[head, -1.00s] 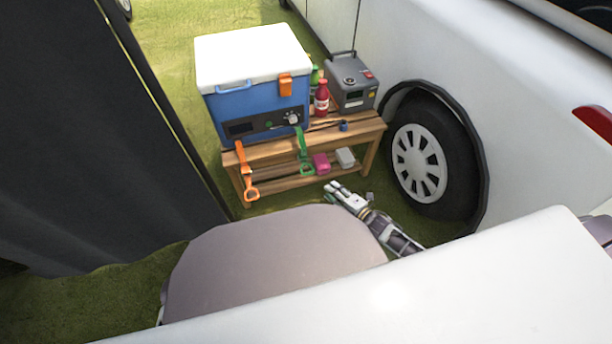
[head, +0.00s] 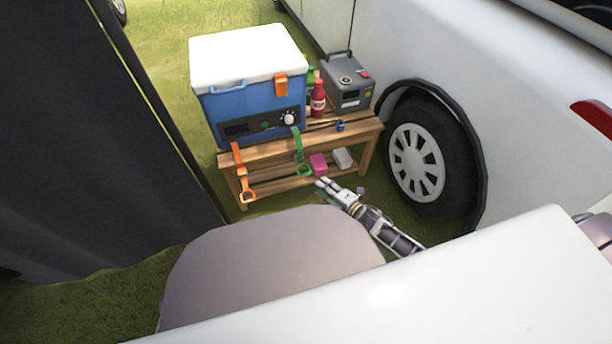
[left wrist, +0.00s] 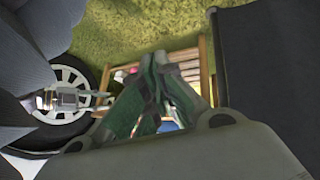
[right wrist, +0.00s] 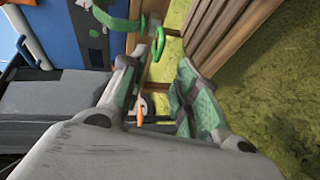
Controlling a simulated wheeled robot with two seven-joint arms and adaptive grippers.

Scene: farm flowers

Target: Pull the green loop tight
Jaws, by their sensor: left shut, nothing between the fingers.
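The green loop (head: 303,170) hangs on a green strap (head: 298,143) from the front of the blue cooler (head: 255,107). In the right wrist view, the loop (right wrist: 158,43) is just beyond the fingertips, between their lines. My right gripper (head: 322,184) is low in front of the bench, right of the loop and a little below it. In the right wrist view its fingers (right wrist: 155,68) are spread and empty, apart from the loop. My left gripper (left wrist: 160,62) shows only in its wrist view, with its fingers together and nothing between them.
An orange strap with a loop (head: 248,196) hangs left of the green one. The wooden bench (head: 262,152) carries the cooler, a red bottle (head: 318,98) and a grey box (head: 348,83). A pink item (head: 318,165) lies on its lower shelf. A vehicle wheel (head: 418,162) is at right, dark cloth (head: 90,150) at left.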

